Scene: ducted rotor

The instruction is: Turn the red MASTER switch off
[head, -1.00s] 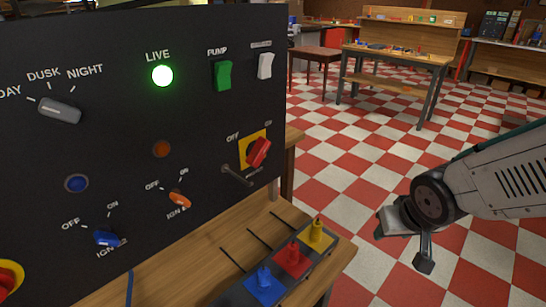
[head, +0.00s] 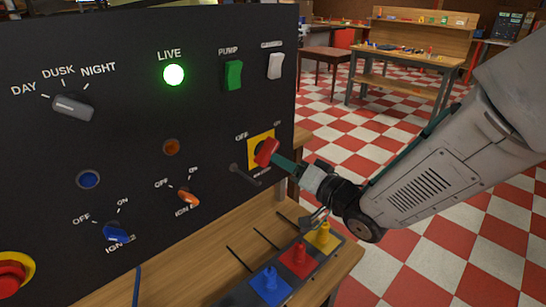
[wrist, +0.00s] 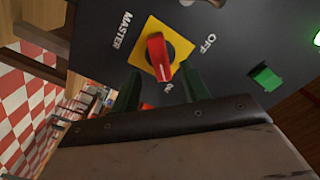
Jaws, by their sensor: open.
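The red MASTER switch (head: 266,152) is a rotary handle on a yellow plate at the right side of the black panel. In the wrist view the red handle (wrist: 158,57) sits on its yellow plate (wrist: 178,42), with OFF and MASTER lettering beside it. The handle points toward the ON mark. My gripper (head: 283,162) is at the switch in the head view. In the wrist view my gripper (wrist: 160,90) is open, one green finger on each side of the handle's lower end. I cannot tell whether the fingers touch it.
Blue, red and yellow pegs (head: 299,260) stand on the bench below my arm.

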